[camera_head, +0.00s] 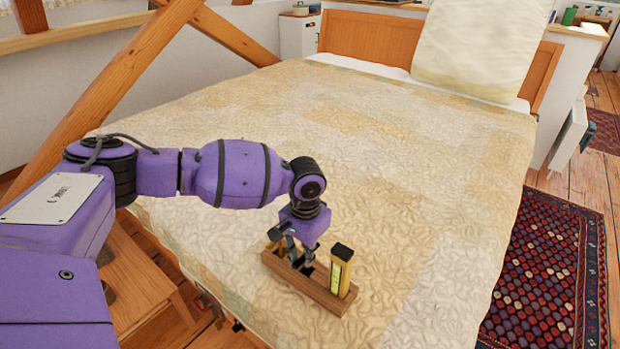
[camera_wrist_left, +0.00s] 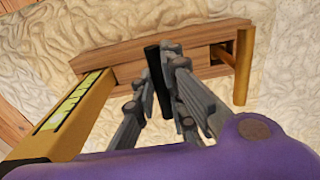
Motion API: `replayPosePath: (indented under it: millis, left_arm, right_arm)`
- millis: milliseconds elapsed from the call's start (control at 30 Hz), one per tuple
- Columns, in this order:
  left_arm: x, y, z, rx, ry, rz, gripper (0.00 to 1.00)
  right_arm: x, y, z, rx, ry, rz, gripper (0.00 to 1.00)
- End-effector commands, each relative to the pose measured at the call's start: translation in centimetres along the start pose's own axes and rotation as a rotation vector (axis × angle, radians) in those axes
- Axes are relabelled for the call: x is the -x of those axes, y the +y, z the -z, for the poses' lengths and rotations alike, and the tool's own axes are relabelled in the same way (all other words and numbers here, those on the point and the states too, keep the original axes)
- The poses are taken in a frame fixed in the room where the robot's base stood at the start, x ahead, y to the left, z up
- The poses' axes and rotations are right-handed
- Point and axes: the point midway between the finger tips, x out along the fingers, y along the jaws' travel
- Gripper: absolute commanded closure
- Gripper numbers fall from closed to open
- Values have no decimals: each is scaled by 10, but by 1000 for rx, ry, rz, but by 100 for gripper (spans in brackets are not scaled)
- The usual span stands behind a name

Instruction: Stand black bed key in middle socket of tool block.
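The wooden tool block (camera_head: 318,290) lies on the bed. It also shows in the left wrist view (camera_wrist_left: 125,70). My left gripper (camera_head: 296,258) is low over the middle of the block. In the left wrist view its fingers close around the dark black bed key (camera_wrist_left: 155,72), which lines up with the middle of the block. The fingers hide the socket mouth, so I cannot tell how deep the key sits. My right gripper is in neither view.
A yellow level-like tool (camera_head: 341,270) stands in the block's right end. A brownish-yellow tool (camera_wrist_left: 244,65) stands in the other end. The quilted bed (camera_head: 400,180) is clear around the block. A pillow (camera_head: 475,50) rests at the headboard.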

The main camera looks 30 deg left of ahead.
Motion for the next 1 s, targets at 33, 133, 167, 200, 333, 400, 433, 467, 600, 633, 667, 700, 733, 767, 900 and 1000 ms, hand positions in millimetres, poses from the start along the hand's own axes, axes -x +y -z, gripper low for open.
replayPosePath:
  millis: [33,133,167,200,333,400,433,467,600,633,667,700,733,767,900,1000]
  left_arm:
    - [0,0,0,0,1,0,84]
    - [0,0,0,0,1,0,71]
    - [0,0,0,0,1,0,67]
    - [0,0,0,0,1,0,67]
    - [0,0,0,0,1,0,67]
    - [0,0,0,0,0,0,67]
    - [0,0,0,0,0,0,67]
    - [1,0,0,0,1,0,67]
    - [12,0,1,0,3,-1,67]
    - [17,0,1,0,4,0,67]
    - [22,-1,1,0,4,1,67]
    - [30,-1,1,0,5,1,67]
    - [36,-1,1,0,5,1,67]
    - [43,0,2,0,5,-1,67]
    - [74,0,2,-1,5,0,67]
    - [93,0,1,-1,5,1,67]
  right_arm:
    - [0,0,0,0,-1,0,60]
    - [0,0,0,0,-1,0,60]
    - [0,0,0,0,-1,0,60]
    - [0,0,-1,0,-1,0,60]
    - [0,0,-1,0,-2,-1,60]
    - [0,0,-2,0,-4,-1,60]
    - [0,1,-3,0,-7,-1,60]
    - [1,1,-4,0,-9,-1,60]
    - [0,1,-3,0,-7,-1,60]
    - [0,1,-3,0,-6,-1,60]
    - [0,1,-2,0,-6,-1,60]
    - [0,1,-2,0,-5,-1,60]
    - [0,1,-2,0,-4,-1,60]
    - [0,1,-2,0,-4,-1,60]
    - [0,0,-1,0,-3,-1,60]
    - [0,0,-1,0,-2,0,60]
